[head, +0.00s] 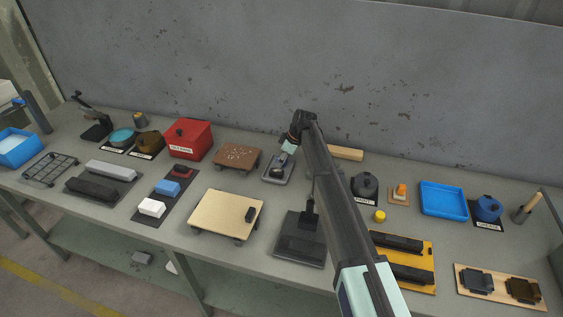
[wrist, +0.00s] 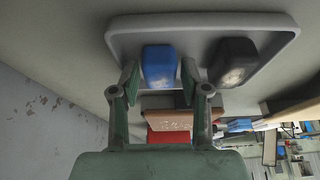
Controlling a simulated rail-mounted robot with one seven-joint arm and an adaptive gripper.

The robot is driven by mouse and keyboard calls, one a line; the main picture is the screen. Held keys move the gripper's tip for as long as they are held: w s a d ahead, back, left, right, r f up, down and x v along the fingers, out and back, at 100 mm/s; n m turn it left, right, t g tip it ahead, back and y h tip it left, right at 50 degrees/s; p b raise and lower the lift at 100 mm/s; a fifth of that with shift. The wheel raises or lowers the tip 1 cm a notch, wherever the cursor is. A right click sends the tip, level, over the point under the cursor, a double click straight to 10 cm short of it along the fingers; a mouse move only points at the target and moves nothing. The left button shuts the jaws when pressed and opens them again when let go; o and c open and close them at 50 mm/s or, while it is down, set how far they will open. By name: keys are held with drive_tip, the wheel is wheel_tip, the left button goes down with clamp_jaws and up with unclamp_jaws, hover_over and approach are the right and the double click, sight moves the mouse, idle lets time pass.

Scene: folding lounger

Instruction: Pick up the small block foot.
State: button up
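A grey tray (head: 266,181) stands near the middle of the bench, and its rim fills the top of the wrist view (wrist: 118,40). In it sit a small blue block (wrist: 158,66) and, to its right, a dark block with a pale worn face (wrist: 234,62). I cannot tell for sure which of them is the small block foot. My gripper (wrist: 160,80) is open, with one finger on each side of the blue block. Whether the fingers touch it is unclear. In the head view, my gripper is over the tray and partly hides its contents.
A brown speckled board (head: 237,157) and a red box (head: 188,139) stand left of the tray. A pale wooden board (head: 225,213) lies in front. A dark plate (head: 299,250) lies at the front edge. A wooden bar (head: 346,153) lies behind my arm.

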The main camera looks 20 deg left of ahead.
drive_tip(key=c, duration=0.7)
drive_tip(key=shift+r, duration=0.15)
